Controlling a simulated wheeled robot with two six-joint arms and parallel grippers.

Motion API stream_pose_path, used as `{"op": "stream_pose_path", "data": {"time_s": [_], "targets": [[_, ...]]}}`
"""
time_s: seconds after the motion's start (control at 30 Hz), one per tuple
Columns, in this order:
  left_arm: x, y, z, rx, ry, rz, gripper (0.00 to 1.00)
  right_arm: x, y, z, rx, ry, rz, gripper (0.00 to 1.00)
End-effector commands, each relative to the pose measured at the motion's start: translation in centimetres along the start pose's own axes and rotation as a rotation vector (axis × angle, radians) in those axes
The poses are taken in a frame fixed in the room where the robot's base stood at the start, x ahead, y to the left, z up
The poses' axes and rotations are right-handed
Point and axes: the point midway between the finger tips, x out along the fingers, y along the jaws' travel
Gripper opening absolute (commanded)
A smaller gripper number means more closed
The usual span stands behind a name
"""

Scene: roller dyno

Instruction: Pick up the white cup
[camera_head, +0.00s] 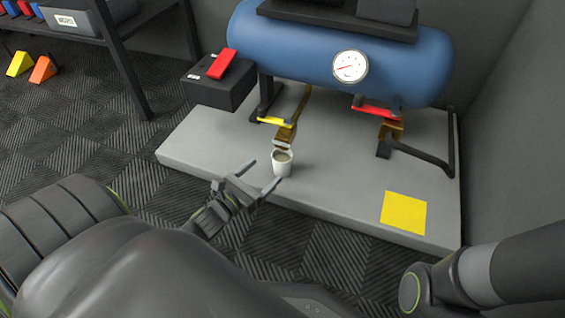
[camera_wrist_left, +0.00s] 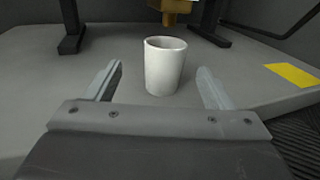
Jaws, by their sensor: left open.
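The white cup (camera_head: 282,163) stands upright on the grey platform (camera_head: 205,150), below a brass tap under the blue tank. It also shows in the left wrist view (camera_wrist_left: 165,66), ahead of my fingers and between their lines. My left gripper (camera_head: 262,174) is open and empty, its two fingers pointing toward the cup from the near left side. In the left wrist view my left gripper (camera_wrist_left: 160,82) has one finger on each side, with gaps to the cup. My right gripper is not in view; only part of that arm shows at lower right.
The blue tank (camera_head: 300,50) with a round gauge (camera_head: 350,66) stands behind the cup. A yellow lever (camera_head: 275,121) and a brass tap (camera_head: 285,137) are just above it. A yellow square (camera_head: 404,212) lies on the platform at right. A black box (camera_head: 220,84) stands at left.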

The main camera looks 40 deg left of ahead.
Motion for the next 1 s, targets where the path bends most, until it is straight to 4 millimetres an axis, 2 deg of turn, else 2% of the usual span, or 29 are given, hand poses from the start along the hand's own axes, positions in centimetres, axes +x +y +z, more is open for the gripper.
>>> {"op": "stream_pose_path", "data": {"time_s": [0.03, 0.1, 0.37, 0.73, 1.0], "targets": [[1.0, 0.0, -0.2, 0.002, -0.005, 0.0, 0.76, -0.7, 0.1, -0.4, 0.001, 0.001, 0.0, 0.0], [2.0, 0.0, -0.1, 0.001, -0.002, 0.0, 0.76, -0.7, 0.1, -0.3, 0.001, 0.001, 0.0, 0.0], [3.5, -0.1, 0.1, -0.001, 0.0, 0.001, 0.76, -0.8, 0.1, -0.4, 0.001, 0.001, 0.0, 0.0], [7.5, -0.8, 0.5, -0.001, -0.002, 0.001, 0.76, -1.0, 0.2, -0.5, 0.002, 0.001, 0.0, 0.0], [8.2, -0.8, 0.5, -0.001, 0.0, 0.002, 0.76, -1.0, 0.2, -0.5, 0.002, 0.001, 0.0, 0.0]]}}
